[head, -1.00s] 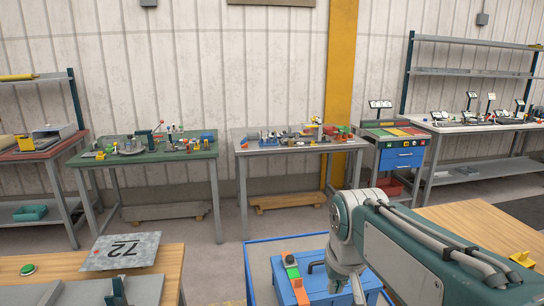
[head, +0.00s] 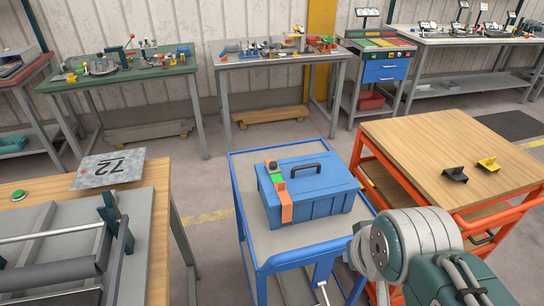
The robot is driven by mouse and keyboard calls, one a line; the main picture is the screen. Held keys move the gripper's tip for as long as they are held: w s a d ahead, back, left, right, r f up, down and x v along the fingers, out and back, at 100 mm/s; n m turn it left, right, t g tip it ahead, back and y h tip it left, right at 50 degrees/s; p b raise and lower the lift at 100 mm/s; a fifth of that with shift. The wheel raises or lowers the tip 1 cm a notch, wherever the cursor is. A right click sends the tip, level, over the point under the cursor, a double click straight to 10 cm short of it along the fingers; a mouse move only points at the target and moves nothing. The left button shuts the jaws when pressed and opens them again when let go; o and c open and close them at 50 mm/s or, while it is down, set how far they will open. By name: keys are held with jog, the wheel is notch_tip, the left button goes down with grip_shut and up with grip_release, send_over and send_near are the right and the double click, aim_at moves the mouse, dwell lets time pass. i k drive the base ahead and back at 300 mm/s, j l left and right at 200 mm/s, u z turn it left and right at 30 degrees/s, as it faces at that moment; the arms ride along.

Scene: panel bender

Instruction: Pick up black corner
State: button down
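The black corner (head: 455,174) is a small dark angled bracket. It lies on the wooden top of the orange cart (head: 408,148) at the right of the head view. Nothing touches it, and a similar yellow corner (head: 487,164) lies just behind it to the right. My arm comes in at the lower right, in front of this cart and nearer the camera. My gripper cannot be made out; the arm's end runs below the picture.
A blue cart (head: 240,236) carrying a blue toolbox (head: 318,205) stands left of the orange cart. A wooden bench with a roller machine (head: 60,262) and a plate marked 72 (head: 108,171) is at left. Workbenches line the back wall. Open floor lies between.

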aim_at(457, 173)
jog(key=z, duration=1.35)
jog(key=u, duration=1.35)
jog(key=z, duration=1.35)
jog(key=i+l+u, duration=0.45)
jog(key=l, duration=0.1)
